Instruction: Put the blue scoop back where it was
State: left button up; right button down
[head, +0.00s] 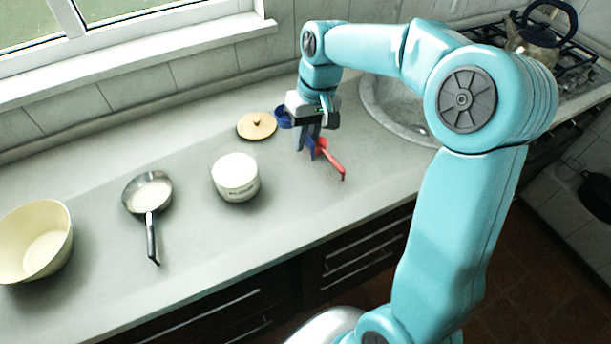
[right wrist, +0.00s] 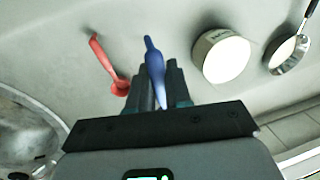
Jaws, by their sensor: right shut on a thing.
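My right gripper (head: 308,143) is low over the grey worktop, left of the sink, and shut on the blue scoop (head: 283,118). In the head view the blue bowl shows left of the gripper, and some blue shows by the fingertips. In the right wrist view the blue handle (right wrist: 153,60) points up between the fingers (right wrist: 157,72); the bowl is hidden there. I cannot tell whether the scoop touches the worktop. A red scoop (head: 331,160) lies just right of the gripper; it also shows in the right wrist view (right wrist: 104,62). My left gripper is out of view.
A round wooden lid (head: 256,126) and a white pot (head: 236,178) with pale contents stand left of the gripper. Further left are a small pan (head: 148,191) and a cream bowl (head: 62,240). The sink (head: 372,112) lies right; a kettle (head: 540,38) stands beyond.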

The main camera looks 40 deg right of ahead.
aim_at(303, 187)
notch_tip(303, 187, down, 14)
jog(key=shift+r, duration=0.15)
jog(key=shift+r, duration=0.1)
jog(key=c, duration=1.1)
grip_release()
jog(key=shift+f, duration=0.2)
jog(key=shift+o, duration=0.2)
jog(key=shift+r, duration=0.1)
